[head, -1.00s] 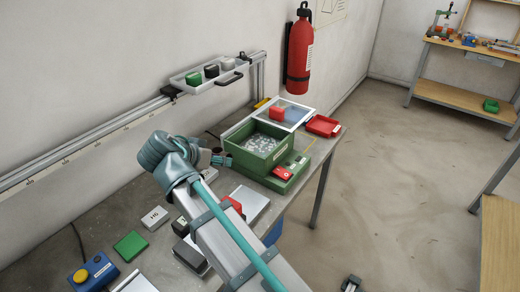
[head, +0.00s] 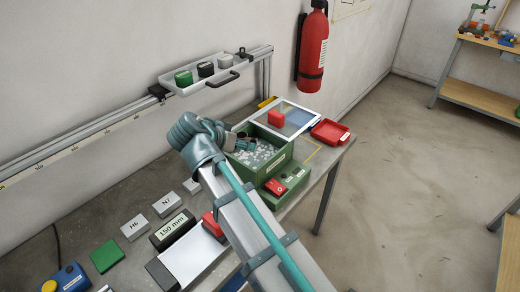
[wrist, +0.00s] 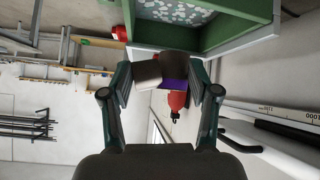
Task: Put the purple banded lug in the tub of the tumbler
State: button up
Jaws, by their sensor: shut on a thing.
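The tumbler's green tub (head: 262,174) stands on the bench with pale stones in it; its green wall and stones also show at the top of the wrist view (wrist: 238,38). My gripper (head: 240,142) is at the tub's left rear edge in the head view, at or above the rim; its exact height I cannot tell. In the wrist view my gripper (wrist: 163,77) is shut on the lug (wrist: 172,84), a dark and pale grey piece with a purple part between the fingers. The lug is hidden or too small to make out in the head view.
A clear lid (head: 296,112) with a red handle lies open behind the tub. A shelf (head: 210,75) holds several blocks on the wall rail. More blocks lie at the front left.

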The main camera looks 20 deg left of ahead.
jog(key=w+f+p, duration=0.1)
jog(key=w+f, duration=0.1)
jog(key=w, duration=0.1)
jog(key=w+f+p, duration=0.1)
jog(key=w+f, duration=0.2)
jog(key=w, duration=0.1)
jog(key=w+f+p, duration=0.1)
jog(key=w+f, duration=0.1)
jog(key=w, duration=0.2)
jog(key=shift+w+d+f+p, duration=0.1)
jog(key=shift+d+f+p, duration=0.3)
jog(key=shift+w+f+p, duration=0.35)
jog(key=shift+w+f, duration=0.35)
jog(key=shift+f, duration=0.15)
jog(key=shift+s+d+f+p, duration=0.1)
jog(key=shift+f+p, duration=0.65)
jog(key=shift+f, duration=0.75)
jog(key=o, duration=1.6)
